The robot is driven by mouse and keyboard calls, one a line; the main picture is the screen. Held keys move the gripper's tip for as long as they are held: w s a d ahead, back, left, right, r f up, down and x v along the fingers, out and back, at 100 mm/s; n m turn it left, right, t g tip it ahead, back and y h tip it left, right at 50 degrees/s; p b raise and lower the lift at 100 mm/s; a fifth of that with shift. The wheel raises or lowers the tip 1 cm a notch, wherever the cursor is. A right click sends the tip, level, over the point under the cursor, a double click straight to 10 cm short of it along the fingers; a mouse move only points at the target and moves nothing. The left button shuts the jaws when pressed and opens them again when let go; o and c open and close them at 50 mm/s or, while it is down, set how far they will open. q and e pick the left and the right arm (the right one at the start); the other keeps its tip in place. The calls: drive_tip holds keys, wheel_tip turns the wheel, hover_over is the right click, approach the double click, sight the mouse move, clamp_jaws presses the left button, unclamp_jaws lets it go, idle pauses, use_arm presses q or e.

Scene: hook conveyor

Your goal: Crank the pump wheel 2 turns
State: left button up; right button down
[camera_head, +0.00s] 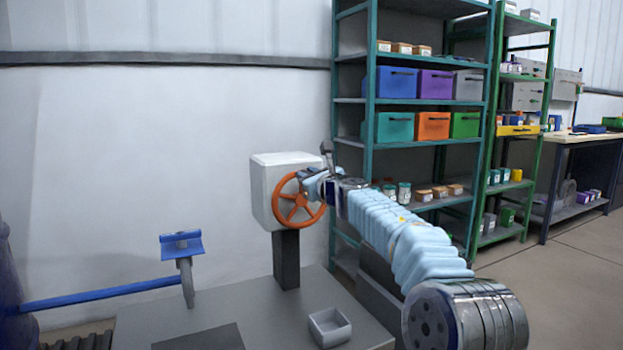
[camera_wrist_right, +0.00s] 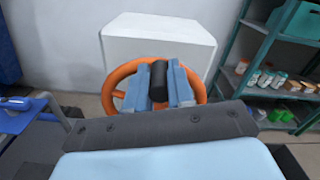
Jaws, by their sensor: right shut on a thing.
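The orange pump wheel (camera_head: 299,202) is on the front of a white box (camera_head: 262,191) on a dark post. My right gripper (camera_head: 310,178) is at the wheel's upper right rim. In the right wrist view, my right gripper (camera_wrist_right: 159,85) is shut on the wheel's dark crank handle (camera_wrist_right: 158,76), with one blue finger on each side. The orange wheel (camera_wrist_right: 120,78) shows behind the fingers there, and the white box (camera_wrist_right: 158,40) stands behind it. The handle is mostly hidden in the head view. My left gripper is not in view.
The box's post (camera_head: 286,260) stands on a grey table (camera_head: 250,300). A small grey open tray (camera_head: 329,327) sits at the table's front right. A blue-topped stand (camera_head: 182,252) and blue bar are at left. Teal shelves (camera_head: 370,100) with coloured bins stand close behind my right arm.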

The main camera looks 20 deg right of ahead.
drive_tip(key=shift+a+f, duration=0.15)
drive_tip(key=shift+f, duration=0.05)
idle(0.3)
drive_tip(key=c, duration=1)
unclamp_jaws()
drive_tip(key=shift+r, duration=0.1)
drive_tip(key=shift+s, duration=0.3)
drive_tip(key=s, duration=0.4)
drive_tip(key=s+b, duration=0.1)
drive_tip(key=s, duration=0.3)
drive_tip(key=s+b, duration=0.1)
drive_tip(key=s, duration=0.4)
drive_tip(key=shift+s+d, duration=0.1)
drive_tip(key=shift+d, duration=0.15)
